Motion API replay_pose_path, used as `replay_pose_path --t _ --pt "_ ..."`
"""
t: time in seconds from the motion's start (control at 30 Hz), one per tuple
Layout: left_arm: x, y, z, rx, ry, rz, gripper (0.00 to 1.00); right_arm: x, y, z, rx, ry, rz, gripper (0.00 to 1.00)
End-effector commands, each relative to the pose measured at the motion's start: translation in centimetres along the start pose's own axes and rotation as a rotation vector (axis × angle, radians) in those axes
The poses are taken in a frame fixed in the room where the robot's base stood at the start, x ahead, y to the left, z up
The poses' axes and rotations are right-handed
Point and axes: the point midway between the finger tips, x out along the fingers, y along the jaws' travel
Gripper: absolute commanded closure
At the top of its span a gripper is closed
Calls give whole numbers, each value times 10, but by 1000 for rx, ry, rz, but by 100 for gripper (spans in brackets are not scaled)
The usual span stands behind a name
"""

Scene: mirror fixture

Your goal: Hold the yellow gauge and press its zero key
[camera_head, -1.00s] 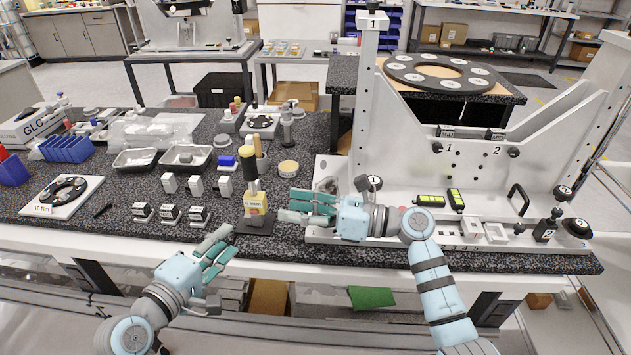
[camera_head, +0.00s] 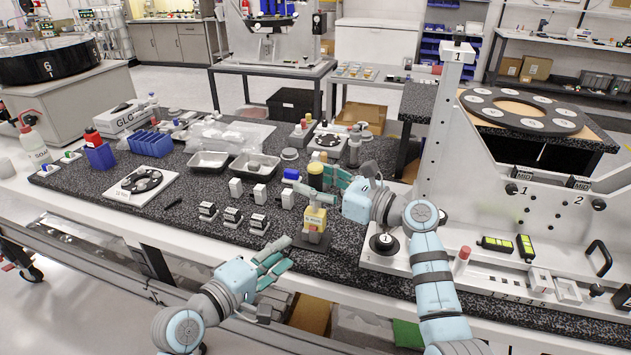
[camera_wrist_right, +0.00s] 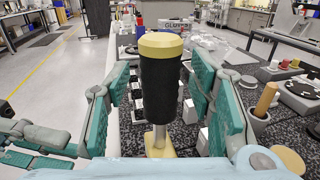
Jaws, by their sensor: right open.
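The yellow gauge (camera_head: 315,219) stands upright on a dark base near the bench's front edge. Its black handle with a yellow cap (camera_wrist_right: 160,78) fills the middle of the right wrist view. My right gripper (camera_head: 328,187) is open, with its teal fingers on either side of the handle; gaps show between them and the handle. In the head view this gripper partly covers the handle. My left gripper (camera_head: 279,260) looks open and empty, below and left of the gauge, in front of the bench edge. The zero key cannot be made out.
Small black-and-white blocks (camera_head: 232,217) stand left of the gauge, with metal trays (camera_head: 208,162) behind them. A wooden-handled tool (camera_wrist_right: 265,100) stands close to the right gripper. The large grey fixture (camera_head: 440,170) stands to the right.

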Motion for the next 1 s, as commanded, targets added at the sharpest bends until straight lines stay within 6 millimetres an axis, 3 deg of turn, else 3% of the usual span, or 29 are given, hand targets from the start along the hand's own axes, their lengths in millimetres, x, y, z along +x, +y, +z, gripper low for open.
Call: replay_pose_path --t 0.2,0.5,1.0 --pt "0 0 0 0 0 0 67 0 0 0 1 0 0 54" --pt "0 0 0 0 0 0 67 0 0 0 2 0 0 100" --pt "0 0 0 0 0 0 67 0 0 0 2 0 0 100"
